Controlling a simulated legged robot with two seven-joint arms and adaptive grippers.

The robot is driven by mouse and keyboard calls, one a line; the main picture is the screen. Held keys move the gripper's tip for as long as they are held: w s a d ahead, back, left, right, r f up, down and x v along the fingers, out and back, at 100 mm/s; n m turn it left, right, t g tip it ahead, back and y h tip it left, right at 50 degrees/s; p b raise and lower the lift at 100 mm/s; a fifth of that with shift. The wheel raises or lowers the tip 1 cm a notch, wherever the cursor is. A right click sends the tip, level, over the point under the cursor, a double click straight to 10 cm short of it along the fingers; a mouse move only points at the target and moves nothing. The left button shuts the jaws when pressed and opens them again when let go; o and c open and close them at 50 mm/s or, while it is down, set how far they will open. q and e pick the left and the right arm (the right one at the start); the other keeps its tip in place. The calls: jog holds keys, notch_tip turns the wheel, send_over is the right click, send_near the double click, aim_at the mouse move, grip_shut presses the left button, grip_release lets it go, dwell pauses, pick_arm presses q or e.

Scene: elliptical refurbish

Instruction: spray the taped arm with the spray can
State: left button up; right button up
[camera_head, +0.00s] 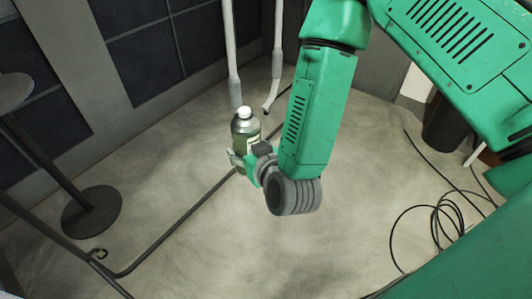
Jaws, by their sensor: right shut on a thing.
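My right gripper (248,160) is shut around the lower part of a spray can (245,126). The can is dark grey-green with a white cap and stands nearly upright in the grip. Behind and above it, two pale upright arms come down from the top edge: a left arm (231,50) and a right arm (277,45). The left arm's lower end shows just above the can's cap in the picture. The right arm bends at its foot. I cannot tell tape on either one. My left gripper is out of view.
A dark bent metal bar (170,228) runs across the floor at the lower left. A round-based stand (92,212) is at the left. A loose black cable (437,222) lies at the right, near a dark bin (444,125).

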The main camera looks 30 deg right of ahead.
jog(key=w+a+r+m+h+p, duration=0.1)
jog(key=a+r+p, duration=0.7)
jog(key=r, duration=0.6)
jog(key=w+a+r+m+h+p, duration=0.1)
jog(key=a+r+p, duration=0.4)
jog(key=a+r, duration=0.75)
jog(key=w+d+r+b, duration=0.1)
jog(key=w+b, duration=0.2)
jog(key=w, duration=0.3)
jog(key=shift+d+r, duration=0.15)
jog(key=shift+d, duration=0.1)
jog(key=shift+w, duration=0.1)
